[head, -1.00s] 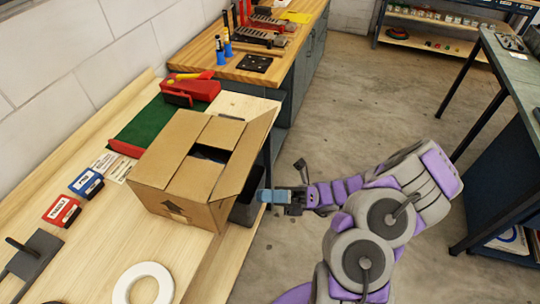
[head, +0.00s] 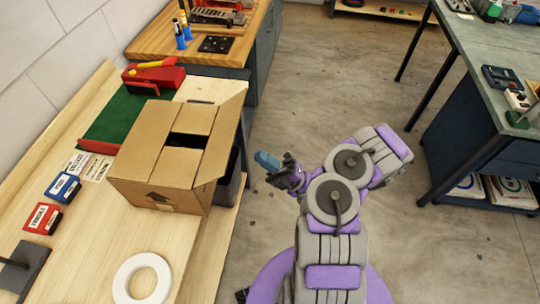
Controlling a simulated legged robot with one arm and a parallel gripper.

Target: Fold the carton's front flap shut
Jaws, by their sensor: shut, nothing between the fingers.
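The cardboard carton (head: 182,199) stands on the wooden bench with an arrow mark on its near side. Its left flap, far flap and near flap lie folded inward over the top, around a dark gap. The flap on the aisle side (head: 219,138) is tilted, its far end sticking out past the carton's right edge; I cannot tell its exact angle. My gripper (head: 267,161), with blue fingertips, is shut and empty, in the air to the right of the carton and apart from it.
A dark bin (head: 229,181) is partly hidden right of the carton. A red tool (head: 154,77) and green mat (head: 116,122) lie behind. Red and blue boxes (head: 63,187) are at left, a white ring (head: 142,279) in front. The aisle floor is open; a dark bench (head: 478,130) stands right.

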